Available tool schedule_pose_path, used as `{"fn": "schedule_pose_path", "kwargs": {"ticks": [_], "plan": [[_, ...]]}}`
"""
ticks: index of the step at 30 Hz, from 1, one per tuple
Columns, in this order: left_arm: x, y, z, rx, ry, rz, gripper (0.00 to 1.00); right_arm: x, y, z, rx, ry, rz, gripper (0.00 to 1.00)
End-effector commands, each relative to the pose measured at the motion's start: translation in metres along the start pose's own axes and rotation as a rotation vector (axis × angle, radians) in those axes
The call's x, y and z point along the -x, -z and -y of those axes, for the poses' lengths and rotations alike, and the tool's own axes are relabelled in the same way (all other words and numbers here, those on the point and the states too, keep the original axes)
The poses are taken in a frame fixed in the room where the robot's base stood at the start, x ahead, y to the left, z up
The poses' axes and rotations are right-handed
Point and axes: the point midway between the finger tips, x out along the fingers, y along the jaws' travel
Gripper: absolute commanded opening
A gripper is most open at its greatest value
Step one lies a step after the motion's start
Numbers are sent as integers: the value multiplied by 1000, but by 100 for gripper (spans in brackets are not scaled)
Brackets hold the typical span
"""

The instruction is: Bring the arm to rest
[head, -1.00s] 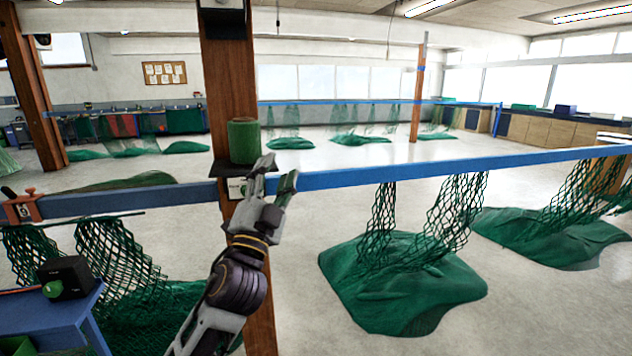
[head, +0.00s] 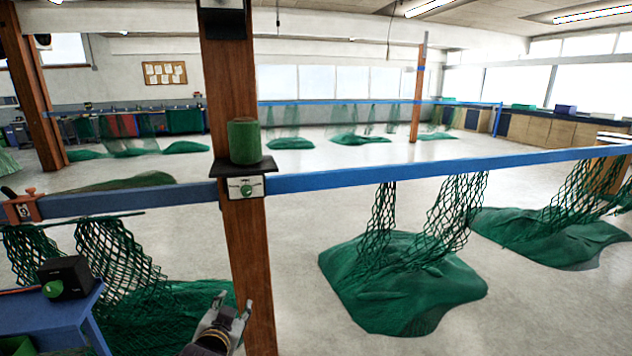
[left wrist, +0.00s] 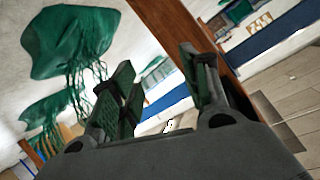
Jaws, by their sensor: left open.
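My left gripper (head: 235,303) is low in the head view, at the bottom just left of the wooden post's lower part. It is open and empty, with its fingers pointing up. Most of my left arm is below the picture edge. In the left wrist view the two fingers of the left gripper (left wrist: 157,60) stand apart with nothing between them. My right gripper shows in neither view.
A blue table (head: 60,318) stands at lower left.

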Motion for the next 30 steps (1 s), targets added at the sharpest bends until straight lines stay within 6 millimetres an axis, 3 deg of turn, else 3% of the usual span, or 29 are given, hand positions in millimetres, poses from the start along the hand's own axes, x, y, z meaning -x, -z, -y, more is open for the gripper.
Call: {"fn": "schedule_pose_path", "kwargs": {"ticks": [3,8,15,21,30], "plan": [[8,-45,-10,35,-48,124,46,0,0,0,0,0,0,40],[25,-100,-24,76,-111,284,46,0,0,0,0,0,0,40],[64,-174,-45,129,-209,517,46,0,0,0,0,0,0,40],[92,-211,-56,154,-264,645,46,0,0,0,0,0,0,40],[122,-243,-65,177,-320,768,46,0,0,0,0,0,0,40]]}}
